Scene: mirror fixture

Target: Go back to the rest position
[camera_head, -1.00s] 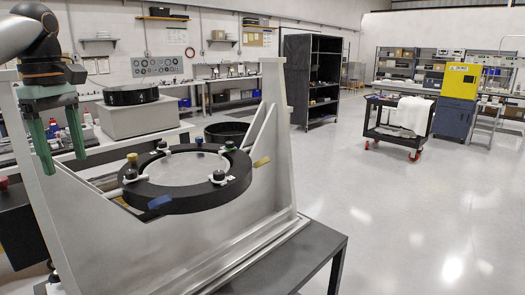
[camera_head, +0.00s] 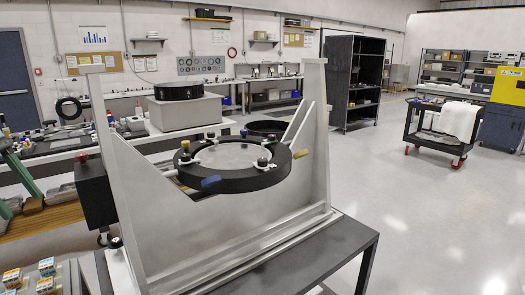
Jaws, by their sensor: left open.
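The mirror fixture stands in the middle on a dark table (camera_head: 345,240). Its pale metal frame (camera_head: 250,215) has two upright side plates. A black ring (camera_head: 240,183) sits between them, around a round mirror (camera_head: 235,155), with several clamps and coloured knobs on the ring. My right gripper is not in view.
A black box (camera_head: 95,190) is on the frame's left side. Small boxes (camera_head: 47,266) stand on a surface at lower left. Behind are a bench with a grey block (camera_head: 187,112), a dark cabinet (camera_head: 353,80) and a cart (camera_head: 440,135). The floor at right is clear.

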